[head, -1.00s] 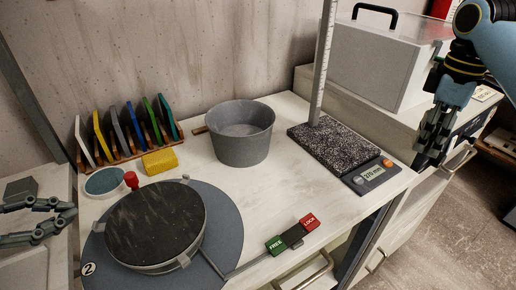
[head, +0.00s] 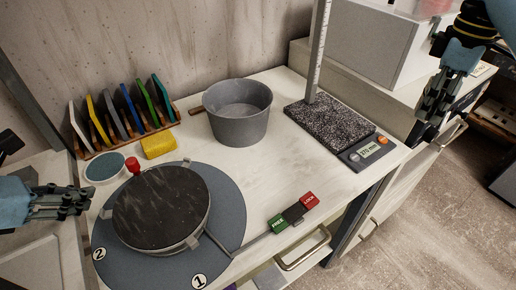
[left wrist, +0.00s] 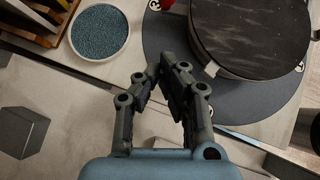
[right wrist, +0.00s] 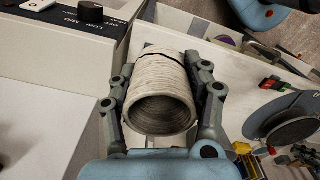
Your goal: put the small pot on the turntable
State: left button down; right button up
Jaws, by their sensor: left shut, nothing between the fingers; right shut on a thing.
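The turntable (head: 158,208) has a dark round top with clamps and a red knob, and stands on a grey round base marked 1 and 2. It also shows in the left wrist view (left wrist: 250,35). My right gripper (right wrist: 163,95) is shut on the small pot (right wrist: 160,85), a pale ribbed cylinder with a dark line across it, its open mouth toward the wrist camera. In the head view my right gripper (head: 430,115) is at the right, far from the turntable; the pot cannot be made out there. My left gripper (head: 85,202) is shut and empty, left of the turntable.
A grey bucket (head: 240,118) stands behind the turntable. A yellow sponge (head: 159,147), a dish (head: 104,167) and a rack of coloured tools (head: 120,125) are at the back left. A lever with FREE and LOCK blocks (head: 292,213) lies in front. A speckled scale (head: 330,125) stands right.

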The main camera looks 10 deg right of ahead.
pick_arm(q)
jog(key=x, duration=0.4)
pick_arm(e)
jog(key=shift+f, duration=0.35)
pick_arm(q)
jog(key=shift+w+d, duration=0.85)
jog(key=shift+d, duration=0.05)
pick_arm(e)
jog(key=shift+r, duration=0.15)
pick_arm(q)
jog(key=shift+w+d, duration=0.5)
pick_arm(e)
jog(key=shift+r, duration=0.1)
